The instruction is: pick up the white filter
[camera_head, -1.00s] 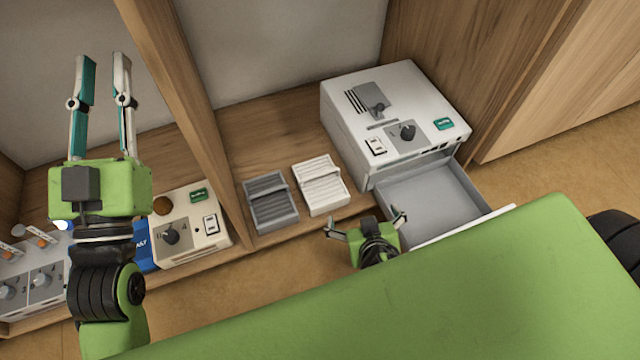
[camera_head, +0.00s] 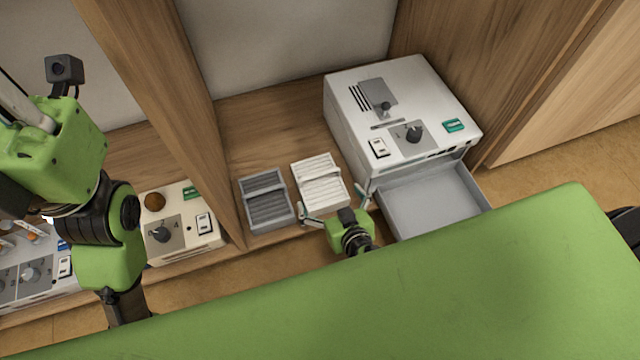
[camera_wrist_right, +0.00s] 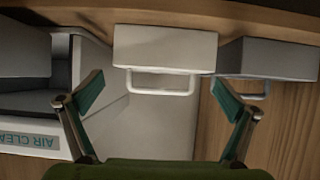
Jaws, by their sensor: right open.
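The white filter (camera_head: 320,182) is a ribbed, pleated block on the wooden shelf, between a grey filter and the white machine. In the right wrist view the white filter (camera_wrist_right: 165,50) shows its front with a pale loop handle, ahead of and between my fingers. My right gripper (camera_head: 335,205) is open and empty, just in front of the white filter; in the right wrist view its two fingertips (camera_wrist_right: 158,90) are spread wide. I cannot tell whether they touch it. My left arm is at the left edge, its fingers out of the picture.
The grey filter (camera_head: 266,200) stands close left of the white one. The white machine (camera_head: 400,110) stands to the right, its grey drawer (camera_head: 435,200) pulled out and empty. A wooden divider (camera_head: 185,110) separates another device (camera_head: 180,222) at left.

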